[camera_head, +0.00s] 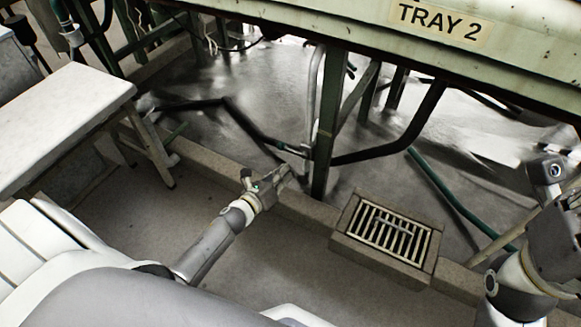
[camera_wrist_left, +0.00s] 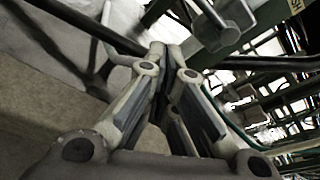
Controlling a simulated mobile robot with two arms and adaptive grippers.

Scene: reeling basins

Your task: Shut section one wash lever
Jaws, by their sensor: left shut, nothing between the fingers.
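A small grey fitting that looks like the wash lever (camera_head: 298,150) sits low beside the green frame leg, where a grey pipe comes down. Its exact position, open or shut, is too small to tell. My left gripper (camera_head: 284,172) is shut and empty, just below and left of that fitting, above the kerb. In the left wrist view its closed fingertips (camera_wrist_left: 160,50) point toward dark pipes; a grey T-shaped part (camera_wrist_left: 212,25) shows beyond them to the upper right. I cannot tell whether the fingers touch anything. My right gripper's body (camera_head: 557,215) is at the right edge; its fingers are not clear.
The basin marked TRAY 2 (camera_head: 440,22) overhangs the top. A green frame leg (camera_head: 325,140) and dark pipes (camera_head: 385,150) stand close to my left gripper. A floor grate (camera_head: 388,232) lies right of it. A pale bench (camera_head: 65,120) stands left. The floor between is clear.

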